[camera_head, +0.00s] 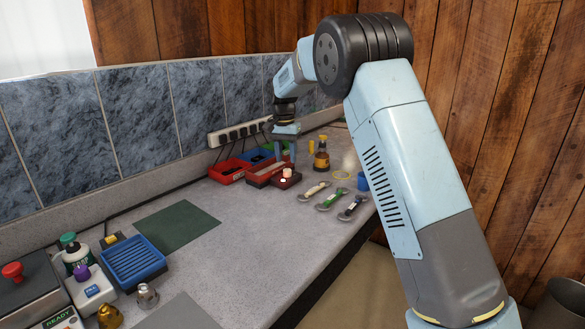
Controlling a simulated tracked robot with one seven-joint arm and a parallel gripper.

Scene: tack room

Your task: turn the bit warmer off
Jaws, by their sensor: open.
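No object in view is clearly labelled as the bit warmer. A dark red box (262,174) sits on the grey counter, with a small device bearing a pale round knob (287,173) at its right end. My gripper (286,158) hangs fingers down over the far part of the counter, just behind or above that knob. Its fingers are apart, with nothing seen between them. At the near left, a grey unit with a red knob (12,270) has a panel marked READY (62,318). Beside it is a small white box with a purple button (82,273).
A power strip (240,133) is on the wall behind. Red (229,171) and blue trays, an amber bottle (321,158) and three handled tools (332,199) surround the gripper area. A blue slotted tray (132,260) stands near left.

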